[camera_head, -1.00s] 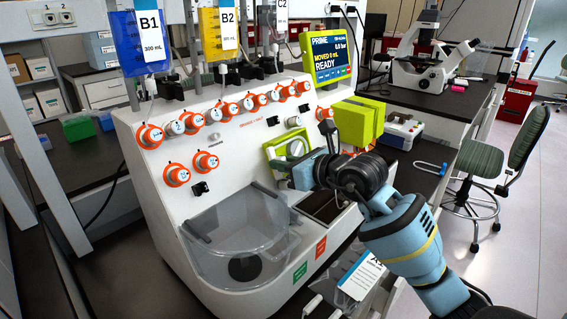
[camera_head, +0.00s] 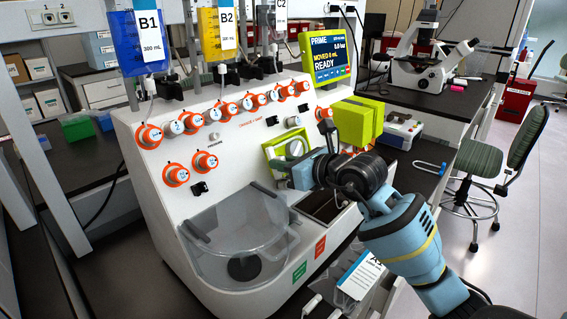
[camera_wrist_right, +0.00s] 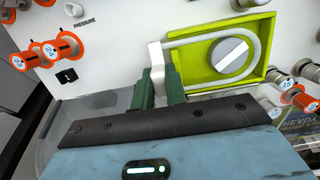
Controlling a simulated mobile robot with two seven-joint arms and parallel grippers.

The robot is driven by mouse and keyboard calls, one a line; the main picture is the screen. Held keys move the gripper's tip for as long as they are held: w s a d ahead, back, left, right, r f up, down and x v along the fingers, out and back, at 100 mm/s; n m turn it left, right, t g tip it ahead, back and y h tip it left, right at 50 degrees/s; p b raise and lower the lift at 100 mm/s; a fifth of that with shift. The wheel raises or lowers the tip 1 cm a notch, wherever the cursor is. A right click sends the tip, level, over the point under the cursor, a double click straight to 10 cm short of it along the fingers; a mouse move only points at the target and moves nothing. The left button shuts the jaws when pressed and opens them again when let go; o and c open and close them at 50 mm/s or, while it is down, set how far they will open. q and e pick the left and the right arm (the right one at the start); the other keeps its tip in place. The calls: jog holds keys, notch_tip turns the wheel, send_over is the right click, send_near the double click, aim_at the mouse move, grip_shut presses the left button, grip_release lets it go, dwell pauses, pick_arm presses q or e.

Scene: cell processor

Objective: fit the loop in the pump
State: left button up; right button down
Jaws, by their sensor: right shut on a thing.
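The pump is a lime-green recessed housing (camera_wrist_right: 199,67) with a grey-white round rotor (camera_wrist_right: 230,55) on the white machine front. In the right wrist view the white loop (camera_wrist_right: 262,48) curves around the rotor's far side, its ends running left toward my gripper; I cannot tell how deep it sits. My right gripper (camera_wrist_right: 160,88) has dark green fingers shut on the loop's white end block (camera_wrist_right: 156,58), at the housing's left edge. In the head view the pump (camera_head: 272,152) is partly hidden behind my right gripper (camera_head: 285,168). My left gripper is not in view.
A lime-green block (camera_head: 357,121) stands out right of the pump. Orange-ringed knobs (camera_head: 205,161) line the panel. A clear basin (camera_head: 235,235) and dark well (camera_head: 322,206) lie below. The screen (camera_head: 328,58) reads PRIME, READY. Bags hang above.

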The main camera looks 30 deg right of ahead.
jog(key=shift+w+f, duration=0.15)
jog(key=shift+w, duration=0.15)
dwell(0.7)
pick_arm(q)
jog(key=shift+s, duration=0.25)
pick_arm(e)
jog(key=shift+a, duration=0.1)
dwell(0.3)
